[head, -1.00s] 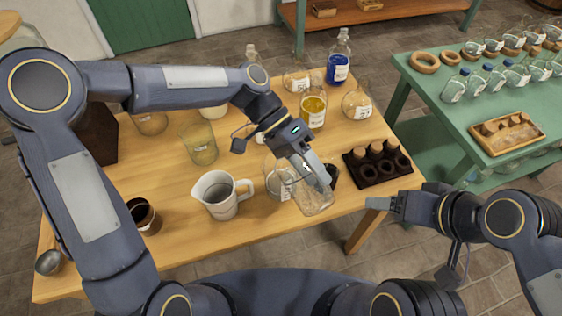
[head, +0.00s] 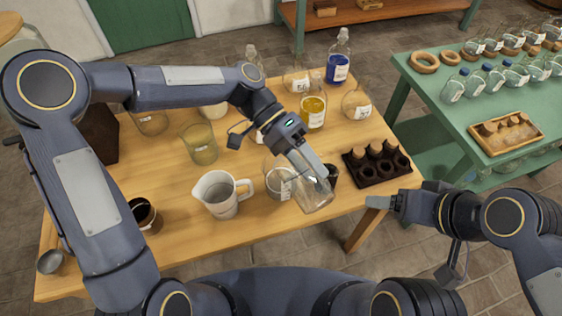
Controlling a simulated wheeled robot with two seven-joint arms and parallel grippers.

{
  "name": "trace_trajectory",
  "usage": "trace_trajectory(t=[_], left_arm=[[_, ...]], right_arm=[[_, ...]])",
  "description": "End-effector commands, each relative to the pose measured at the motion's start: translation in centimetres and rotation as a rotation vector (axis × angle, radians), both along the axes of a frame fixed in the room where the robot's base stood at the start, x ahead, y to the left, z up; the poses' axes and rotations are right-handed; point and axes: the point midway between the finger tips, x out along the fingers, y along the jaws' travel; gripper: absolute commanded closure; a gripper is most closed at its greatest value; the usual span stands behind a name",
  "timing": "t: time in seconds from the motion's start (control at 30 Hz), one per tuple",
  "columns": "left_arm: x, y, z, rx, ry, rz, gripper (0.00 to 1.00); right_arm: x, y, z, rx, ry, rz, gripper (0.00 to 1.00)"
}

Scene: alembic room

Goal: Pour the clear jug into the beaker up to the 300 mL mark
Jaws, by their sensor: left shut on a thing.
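My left gripper (head: 318,173) is shut on a clear glass vessel (head: 317,197), which looks like the clear jug. It is held tilted near the table's front edge, to the right of a clear glass beaker with a white label (head: 281,186). The vessel and beaker nearly overlap in the head view; I cannot tell whether they touch. The beaker stands upright on the wooden table (head: 180,235). Its marks and any liquid level are too small to read. My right gripper (head: 376,202) is empty, off the table's right front edge; its finger gap is not clear.
A pale handled jug (head: 221,194) stands left of the beaker. A dark block with round holes (head: 376,163) lies to the right. The front left of the table has free room.

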Motion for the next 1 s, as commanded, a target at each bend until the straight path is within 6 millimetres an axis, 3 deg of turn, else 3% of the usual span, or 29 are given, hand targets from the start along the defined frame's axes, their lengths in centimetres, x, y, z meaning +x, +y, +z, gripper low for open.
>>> trace_trajectory(t=[1.0], left_arm=[[0.48,0.31,0.61,-0.037,0.05,0.001,1.0]], right_arm=[[0.0,-0.01,0.36,0.0,0.0,0.0,0.26]])
